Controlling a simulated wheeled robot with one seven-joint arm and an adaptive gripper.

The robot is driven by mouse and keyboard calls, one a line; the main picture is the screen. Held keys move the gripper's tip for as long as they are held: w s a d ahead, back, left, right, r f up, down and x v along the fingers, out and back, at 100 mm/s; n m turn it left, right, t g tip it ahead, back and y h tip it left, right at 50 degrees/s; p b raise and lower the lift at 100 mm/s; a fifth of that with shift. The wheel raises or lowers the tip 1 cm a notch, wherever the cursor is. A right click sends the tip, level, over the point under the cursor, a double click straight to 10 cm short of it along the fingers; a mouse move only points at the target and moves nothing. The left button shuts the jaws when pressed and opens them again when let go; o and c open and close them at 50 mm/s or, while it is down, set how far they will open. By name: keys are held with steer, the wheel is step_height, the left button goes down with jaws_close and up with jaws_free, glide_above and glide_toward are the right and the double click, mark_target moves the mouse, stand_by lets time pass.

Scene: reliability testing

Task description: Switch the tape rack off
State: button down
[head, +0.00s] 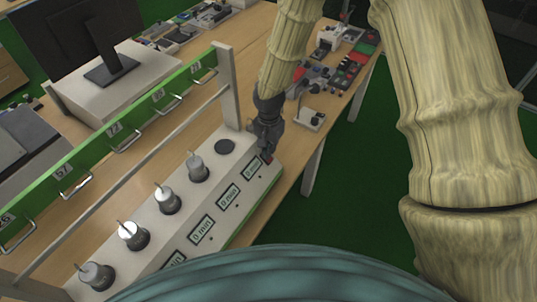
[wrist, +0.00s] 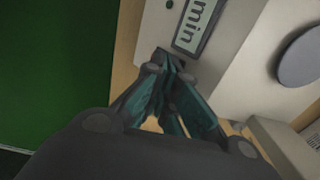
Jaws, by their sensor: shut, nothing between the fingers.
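The tape rack is a long white base (head: 150,248) with a green numbered rail with hooks above it. Several grey cylindrical weights with pins stand in a row on the base. A round dark pad (head: 225,147) at its right end is empty. Displays reading "0 min" (head: 229,196) run along its front face. My gripper (head: 265,153) is shut and empty, pointing down at this end. In the wrist view my fingertips (wrist: 168,62) are together beside a display (wrist: 197,25); contact cannot be told.
A monitor (head: 85,35) on a white box stands at the back left. Several devices and a small white switch box (head: 310,119) sit on the wooden table to the right. Green floor (head: 350,190) is clear beyond the table edge. The rack's upright post (head: 228,85) stands near my arm.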

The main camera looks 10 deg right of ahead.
steer(key=shift+r+p, duration=1.6)
steer(key=shift+r, duration=1.1)
steer(key=s+f+b, duration=0.1)
steer(key=s+f, duration=0.2)
steer(key=f, duration=0.1)
steer(key=s+f+n+y+b, duration=0.1)
steer(key=s+f, duration=0.2)
steer(key=f, duration=0.1)
steer(key=s+d+f+n+b, duration=0.1)
steer(key=s+f, duration=0.2)
steer(key=f, duration=0.1)
steer(key=shift+s+f+g, duration=0.2)
steer(key=shift+g, duration=0.1)
steer(key=s+d+f+n+b, duration=0.3)
steer(key=s+f, duration=0.4)
steer(key=s, duration=0.4)
steer(key=s+d+f+n+h+b, duration=0.1)
steer(key=s+d+f+n+b, duration=0.1)
steer(key=s+d+f, duration=0.3)
steer(key=s+f+n, duration=0.1)
steer(key=s+f, duration=0.2)
steer(key=s, duration=0.4)
steer(key=shift+s+d+n+b, duration=0.3)
steer(key=shift+d+b, duration=0.1)
steer(key=shift+w+f, duration=0.1)
